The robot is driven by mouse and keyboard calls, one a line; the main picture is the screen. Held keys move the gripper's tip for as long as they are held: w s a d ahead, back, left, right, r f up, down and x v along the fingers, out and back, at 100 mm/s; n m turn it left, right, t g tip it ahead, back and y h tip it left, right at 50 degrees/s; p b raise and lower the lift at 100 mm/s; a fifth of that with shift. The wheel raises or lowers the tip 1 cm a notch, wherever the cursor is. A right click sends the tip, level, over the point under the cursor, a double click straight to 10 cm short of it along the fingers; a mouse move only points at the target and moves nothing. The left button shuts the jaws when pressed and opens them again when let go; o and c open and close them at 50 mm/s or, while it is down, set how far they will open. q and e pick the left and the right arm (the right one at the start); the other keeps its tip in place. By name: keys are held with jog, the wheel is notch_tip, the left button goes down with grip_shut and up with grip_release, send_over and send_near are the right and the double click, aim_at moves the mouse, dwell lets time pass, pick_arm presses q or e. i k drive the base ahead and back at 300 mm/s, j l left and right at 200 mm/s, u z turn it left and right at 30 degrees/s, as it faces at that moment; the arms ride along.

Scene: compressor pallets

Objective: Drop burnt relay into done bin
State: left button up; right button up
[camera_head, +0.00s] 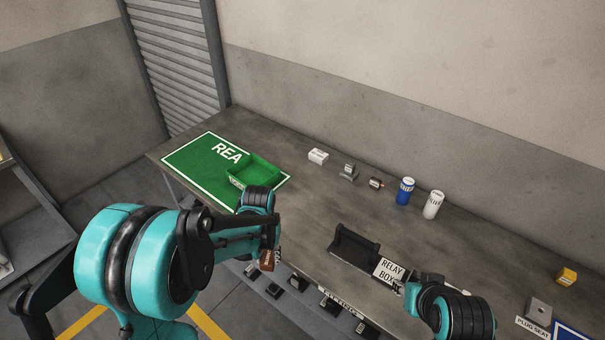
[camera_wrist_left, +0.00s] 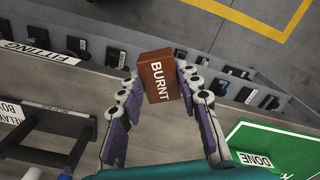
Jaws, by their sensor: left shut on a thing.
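The burnt relay is a brown block (camera_head: 267,260) marked BURNT. It also fills the space between the fingertips in the left wrist view (camera_wrist_left: 158,76). My left gripper (camera_head: 271,253) is shut on it and holds it near the front edge of the workbench. The done bin is an open green tray (camera_head: 238,182) on the green mat, up and left of the held relay in the head view; my left arm covers part of its front. A DONE label (camera_wrist_left: 255,159) shows at the lower right in the left wrist view. My right gripper (camera_head: 402,287) is beside the relay box; its fingers are unclear.
The black relay box (camera_head: 352,243) stands right of my left gripper. A white block (camera_head: 318,156), small parts, a blue can (camera_head: 405,191) and a white can (camera_head: 433,205) line the back. Several dark parts sit along the bench front.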

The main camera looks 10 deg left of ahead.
aim_at(251, 180)
jog(key=i+j+z, duration=0.1)
jog(key=j+z, duration=0.9)
jog(key=k+j+z, duration=0.1)
jog(key=j+z, duration=0.35)
jog(key=k+j, duration=0.1)
jog(key=j, duration=0.3)
jog(key=k+j+z, duration=0.1)
jog(key=j, duration=0.3)
jog(key=k+j, duration=0.1)
jog(key=j, duration=0.3)
jog(key=i, duration=0.4)
